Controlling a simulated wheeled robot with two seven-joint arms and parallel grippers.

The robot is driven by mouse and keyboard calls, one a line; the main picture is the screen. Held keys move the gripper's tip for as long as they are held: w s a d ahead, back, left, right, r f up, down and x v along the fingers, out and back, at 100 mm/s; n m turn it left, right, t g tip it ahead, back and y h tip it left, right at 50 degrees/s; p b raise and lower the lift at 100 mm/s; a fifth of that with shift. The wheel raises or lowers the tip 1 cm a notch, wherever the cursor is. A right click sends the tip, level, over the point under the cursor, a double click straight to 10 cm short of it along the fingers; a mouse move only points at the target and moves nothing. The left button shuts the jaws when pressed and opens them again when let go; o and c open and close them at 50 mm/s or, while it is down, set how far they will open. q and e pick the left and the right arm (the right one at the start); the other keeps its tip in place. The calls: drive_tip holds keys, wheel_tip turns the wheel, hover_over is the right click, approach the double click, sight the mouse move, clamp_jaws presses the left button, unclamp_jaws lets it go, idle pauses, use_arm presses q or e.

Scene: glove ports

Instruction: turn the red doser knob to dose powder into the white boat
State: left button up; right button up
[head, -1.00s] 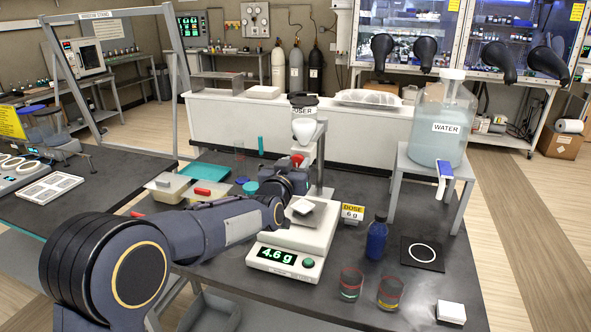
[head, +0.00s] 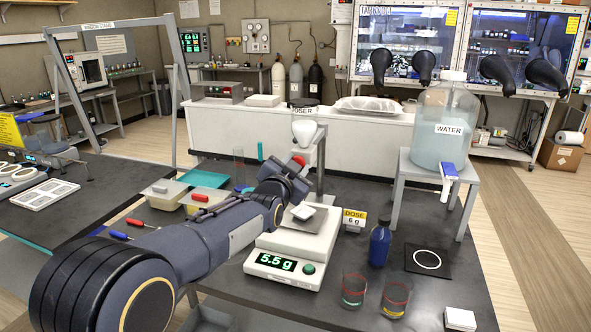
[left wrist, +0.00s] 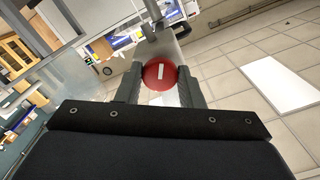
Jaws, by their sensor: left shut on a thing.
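The red doser knob (head: 299,160) is on the front of the white doser (head: 305,131), above the scale. In the left wrist view the red knob (left wrist: 160,75), with a white bar mark, sits between the two fingers. My left gripper (head: 290,170) is shut on it; it also shows in the left wrist view (left wrist: 160,82). The white boat (head: 305,211) rests on the pan of the scale (head: 291,250), below the doser. The scale display reads 5.5 g. A yellow sign (head: 354,218) beside it reads DOSE 6 g. My right gripper is not in view.
A blue bottle (head: 380,243), two glasses (head: 354,290) and a black mat with a white ring (head: 428,259) stand right of the scale. A water jug (head: 446,125) stands on a grey stand. Bins (head: 163,194) and screwdrivers lie to the left.

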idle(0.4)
use_arm(q)
drive_tip(key=o, duration=1)
drive_tip(key=b+v, duration=0.2)
drive_tip(key=v, duration=0.6)
